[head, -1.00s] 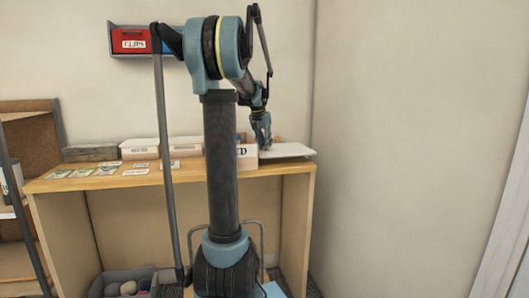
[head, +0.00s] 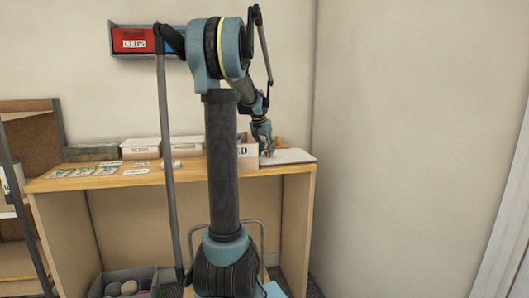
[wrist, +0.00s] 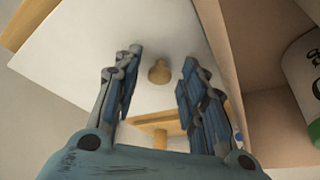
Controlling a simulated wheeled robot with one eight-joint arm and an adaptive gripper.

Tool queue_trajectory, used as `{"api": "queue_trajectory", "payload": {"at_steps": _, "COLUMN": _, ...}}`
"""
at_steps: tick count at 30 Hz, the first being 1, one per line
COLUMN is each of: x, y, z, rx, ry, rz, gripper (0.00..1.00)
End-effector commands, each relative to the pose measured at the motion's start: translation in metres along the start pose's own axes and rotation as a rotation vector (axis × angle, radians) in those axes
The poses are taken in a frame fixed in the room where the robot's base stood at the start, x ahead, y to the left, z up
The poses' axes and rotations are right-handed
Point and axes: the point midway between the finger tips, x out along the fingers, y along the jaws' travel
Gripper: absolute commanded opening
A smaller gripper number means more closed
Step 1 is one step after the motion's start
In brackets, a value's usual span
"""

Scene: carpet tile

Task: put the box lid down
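The box lid (head: 293,156) is a flat white panel lying on the right end of the wooden desk top. In the wrist view the lid (wrist: 85,45) fills the upper left, with a small tan knob (wrist: 159,72) on it. My gripper (wrist: 161,56) is open, its blue-padded fingers on either side of the knob with gaps to both. In the head view my gripper (head: 267,151) is low over the lid. A white box (head: 247,160) with partly hidden lettering stands just left of the lid; my arm covers part of it.
Several white boxes (head: 140,149) and cards (head: 104,171) sit along the desk (head: 190,178). In the wrist view a white can with green (wrist: 304,85) is at the right edge. A red clips bin (head: 132,40) hangs on the wall. A bin (head: 125,284) stands below.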

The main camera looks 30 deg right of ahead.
Motion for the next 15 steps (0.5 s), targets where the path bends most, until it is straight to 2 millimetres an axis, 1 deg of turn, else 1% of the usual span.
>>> {"api": "queue_trajectory", "payload": {"at_steps": 5, "x": -0.013, "y": 0.000, "z": 0.000, "rx": 0.000, "ry": 0.000, "rz": 0.000, "gripper": 0.38}}
{"api": "queue_trajectory", "payload": {"at_steps": 8, "x": -0.029, "y": 0.001, "z": 0.000, "rx": 0.000, "ry": 0.000, "rz": 0.000, "gripper": 0.38}}
{"api": "queue_trajectory", "payload": {"at_steps": 15, "x": -0.075, "y": 0.001, "z": 0.000, "rx": 0.000, "ry": 0.000, "rz": 0.000, "gripper": 0.38}}
